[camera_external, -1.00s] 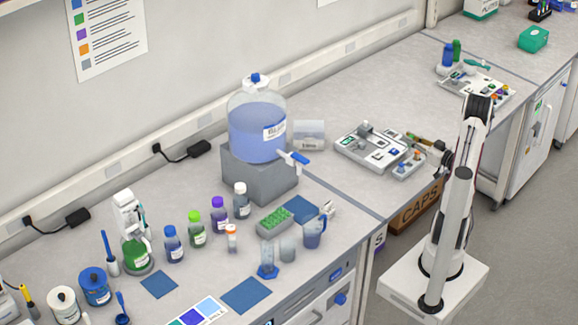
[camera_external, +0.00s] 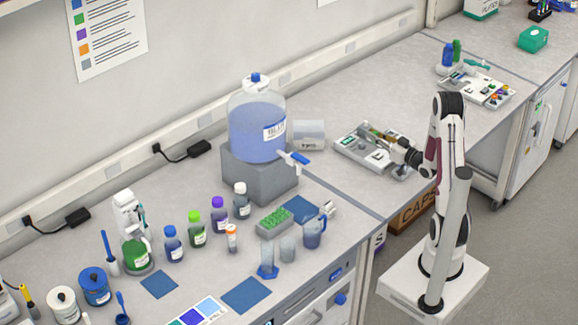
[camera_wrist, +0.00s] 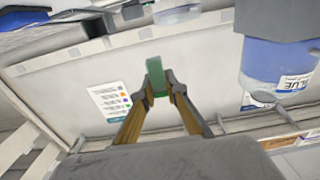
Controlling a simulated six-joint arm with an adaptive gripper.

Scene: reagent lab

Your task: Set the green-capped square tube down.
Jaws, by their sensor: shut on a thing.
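The green-capped square tube (camera_wrist: 156,78) shows in the wrist view as a green block between my fingertips. My gripper (camera_wrist: 160,92) is shut on it, with a brown finger on each side. In the external view my gripper (camera_external: 378,136) points left, roughly level, in front of or over the grey tray station (camera_external: 345,150). The tube is small there and its height above the tray is hard to tell. Its lower part is not clear in either view.
A large blue carboy (camera_external: 256,135) on a grey block (camera_external: 262,175) and a clear box (camera_external: 309,134) stand left of the tray station. A second tray (camera_external: 490,90) is at the far right. Bare bench (camera_external: 345,195) lies in front of the tray station.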

